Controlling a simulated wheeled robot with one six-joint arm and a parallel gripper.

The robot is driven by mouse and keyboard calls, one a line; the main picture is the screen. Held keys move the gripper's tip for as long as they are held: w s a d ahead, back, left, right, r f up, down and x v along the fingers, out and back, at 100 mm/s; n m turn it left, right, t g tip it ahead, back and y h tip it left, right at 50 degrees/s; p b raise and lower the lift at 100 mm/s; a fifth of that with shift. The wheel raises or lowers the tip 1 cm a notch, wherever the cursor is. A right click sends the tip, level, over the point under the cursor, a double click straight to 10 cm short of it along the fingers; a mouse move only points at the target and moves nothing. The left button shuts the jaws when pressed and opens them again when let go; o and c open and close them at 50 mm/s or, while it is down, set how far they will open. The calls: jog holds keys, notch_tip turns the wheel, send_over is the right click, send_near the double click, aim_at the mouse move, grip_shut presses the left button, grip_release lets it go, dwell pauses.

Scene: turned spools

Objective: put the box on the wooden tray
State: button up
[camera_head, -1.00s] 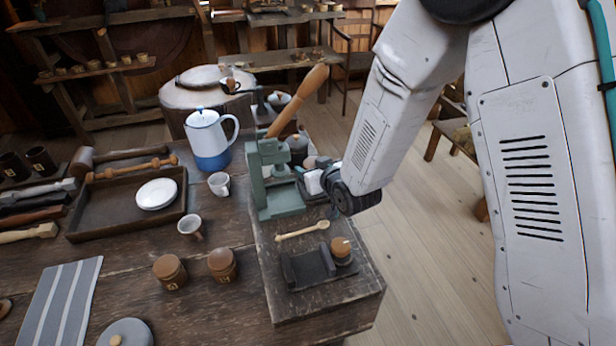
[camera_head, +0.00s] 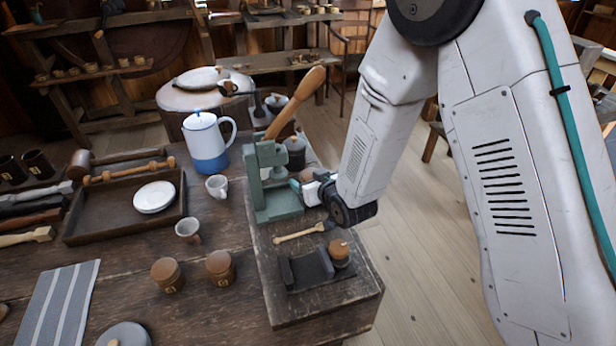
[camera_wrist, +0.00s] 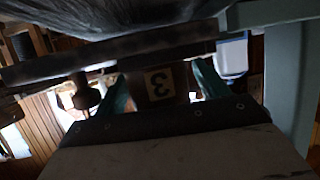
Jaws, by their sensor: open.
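A dark brown box with a pale label reading 3 (camera_wrist: 158,84) shows in the wrist view, upside down in the picture. My gripper (camera_wrist: 165,88) is open, with one teal finger on each side of this box; I cannot tell whether they touch it. In the head view my gripper (camera_head: 297,187) is low beside the green press, partly hidden by it, and I cannot make out the box there. The dark wooden tray (camera_head: 98,208) lies at the left of the table and holds a white plate (camera_head: 154,197).
The green press (camera_head: 274,206) with its long wooden handle stands close to my gripper.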

jog(key=v, duration=0.8)
jog(key=shift+r, duration=0.1)
notch_tip(320, 180, up, 8)
jog(key=shift+w, duration=0.3)
